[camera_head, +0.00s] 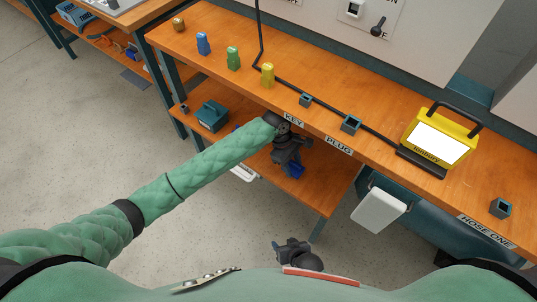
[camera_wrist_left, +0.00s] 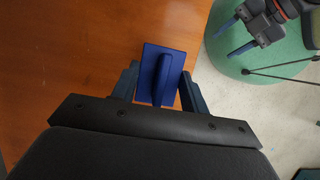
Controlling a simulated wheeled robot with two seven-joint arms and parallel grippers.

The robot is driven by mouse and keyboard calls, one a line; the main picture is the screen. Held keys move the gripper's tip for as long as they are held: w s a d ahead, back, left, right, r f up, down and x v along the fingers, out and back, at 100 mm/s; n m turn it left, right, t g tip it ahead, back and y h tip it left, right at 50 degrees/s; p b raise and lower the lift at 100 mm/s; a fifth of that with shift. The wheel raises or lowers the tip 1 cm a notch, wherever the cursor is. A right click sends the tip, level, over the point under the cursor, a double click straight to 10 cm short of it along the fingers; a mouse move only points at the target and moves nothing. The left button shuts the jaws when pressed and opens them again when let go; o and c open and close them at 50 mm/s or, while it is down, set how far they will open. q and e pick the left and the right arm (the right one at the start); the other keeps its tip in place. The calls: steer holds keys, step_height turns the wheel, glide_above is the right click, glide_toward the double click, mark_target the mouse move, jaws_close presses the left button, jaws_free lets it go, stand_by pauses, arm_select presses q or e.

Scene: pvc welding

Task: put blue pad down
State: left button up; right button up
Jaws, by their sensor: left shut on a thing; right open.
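A blue pad (camera_wrist_left: 150,60), a flat square plate with a raised ridge handle, sits between the fingers of my left gripper (camera_wrist_left: 160,88) in the left wrist view. The gripper is shut on the ridge. In the head view my left gripper (camera_head: 291,164) reaches in below the bench's front edge, and the pad (camera_head: 297,171) shows small and dark blue at its tip, over the lower wooden shelf (camera_head: 318,185). I cannot tell whether the pad touches the shelf. My right gripper (camera_head: 284,246) is low near my body; in the left wrist view its fingers (camera_wrist_left: 238,42) are spread, open and empty.
The bench top (camera_head: 215,20) above carries blue, green and yellow pieces, small dark square sockets, a cable and a yellow-framed screen (camera_head: 437,142). A teal box (camera_head: 212,115) stands on the lower shelf at the left. A white box (camera_head: 379,209) hangs at the right.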

arm_select(q)
glide_above(271, 162)
steer(key=shift+w+a, duration=0.4)
steer(key=shift+w, duration=0.05)
steer(key=shift+a+f, duration=0.1)
steer(key=shift+f, duration=1.6)
arm_select(e)
steer(key=shift+s+f, duration=0.25)
steer(key=shift+f, duration=0.55)
arm_select(q)
steer(key=shift+f, duration=0.1)
steer(key=o, duration=1)
steer(key=shift+c, duration=0.2)
arm_select(e)
steer(key=shift+w+r, duration=0.35)
steer(key=shift+r, duration=0.3)
